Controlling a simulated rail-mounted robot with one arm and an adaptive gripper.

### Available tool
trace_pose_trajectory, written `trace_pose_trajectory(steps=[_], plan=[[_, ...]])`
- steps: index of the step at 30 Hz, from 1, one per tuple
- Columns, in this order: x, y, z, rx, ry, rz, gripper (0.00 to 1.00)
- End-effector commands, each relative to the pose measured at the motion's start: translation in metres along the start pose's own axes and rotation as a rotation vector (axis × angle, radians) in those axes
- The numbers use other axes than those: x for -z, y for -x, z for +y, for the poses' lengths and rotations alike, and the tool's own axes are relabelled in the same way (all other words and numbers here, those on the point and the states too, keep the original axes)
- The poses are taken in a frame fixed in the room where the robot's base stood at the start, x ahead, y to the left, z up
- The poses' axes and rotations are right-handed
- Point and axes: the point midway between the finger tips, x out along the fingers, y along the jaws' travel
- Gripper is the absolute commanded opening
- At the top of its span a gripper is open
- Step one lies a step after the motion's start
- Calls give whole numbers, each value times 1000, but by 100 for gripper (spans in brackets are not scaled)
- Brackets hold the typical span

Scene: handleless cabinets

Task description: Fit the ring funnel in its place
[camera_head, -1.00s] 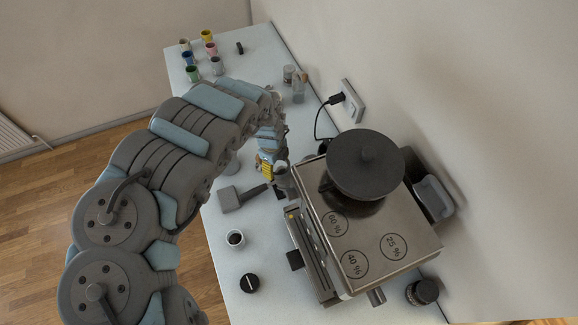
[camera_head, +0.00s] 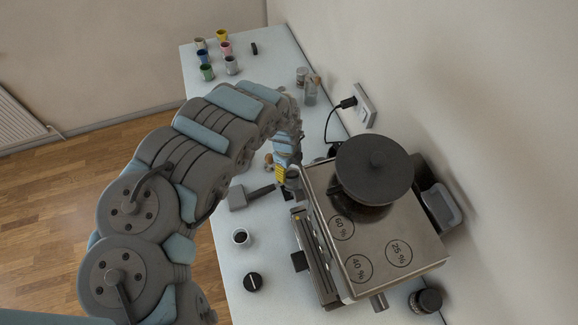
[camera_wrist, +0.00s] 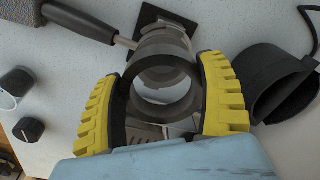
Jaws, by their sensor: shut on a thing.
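The ring funnel (camera_wrist: 165,95) is a grey open ring in the wrist view. My gripper (camera_wrist: 165,100) has its yellow-backed fingers shut on either side of it. Beyond the ring is the grey metal head of a portafilter (camera_wrist: 168,44), with its dark handle (camera_wrist: 80,20) running to the upper left. The ring overlaps the portafilter head in the picture; I cannot tell whether they touch or how far apart they are. A black square pad (camera_wrist: 152,17) shows beyond the portafilter. In the head view my gripper (camera_head: 284,178) is beside the coffee machine (camera_head: 375,235), and the ring cannot be made out.
The coffee machine, with a dark round lid (camera_head: 374,169) on top, fills the right of the table. A cup with dark contents (camera_head: 241,237) and a black knob-like piece (camera_head: 253,282) stand near the front. A dark hollow vessel (camera_wrist: 284,80) is close right of my fingers.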

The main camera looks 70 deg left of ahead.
Motion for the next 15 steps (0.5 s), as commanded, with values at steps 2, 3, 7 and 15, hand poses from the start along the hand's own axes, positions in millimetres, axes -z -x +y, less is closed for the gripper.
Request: trace_pose_trajectory(steps=[2, 3, 7, 15], plan=[[0, -6, 0, 0, -1, 0, 45], [0, -7, 0, 0, -1, 0, 45], [0, -13, 0, 1, -1, -1, 45], [-1, -23, -1, 1, -1, -2, 45]])
